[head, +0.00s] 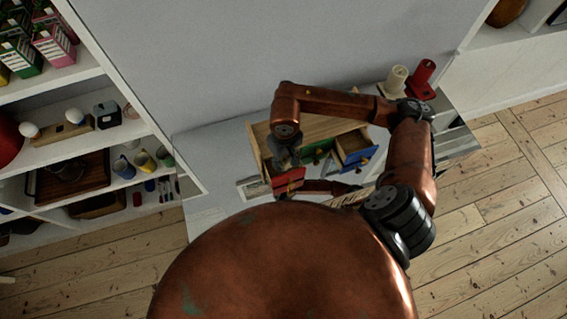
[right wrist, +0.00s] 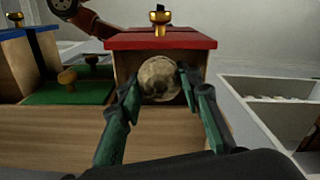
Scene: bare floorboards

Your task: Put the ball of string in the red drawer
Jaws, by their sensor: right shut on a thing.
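My right gripper (right wrist: 160,82) is shut on the ball of string (right wrist: 158,78), a round beige ball between its green-and-dark fingertips. In the right wrist view the ball lies in front of the wooden inside of the red drawer (right wrist: 160,41), just below its red panel with a brass knob. I cannot tell how deep in the drawer it is. In the head view the right gripper (head: 285,157) hangs over the left part of the small wooden cabinet (head: 310,130), beside the open red drawer (head: 288,182); the ball is hidden there.
The blue drawer (head: 354,148) stands open at the cabinet's right. A green drawer (right wrist: 72,92) lies between blue and red. A red object (head: 421,78) and a cream object (head: 394,80) stand behind right.

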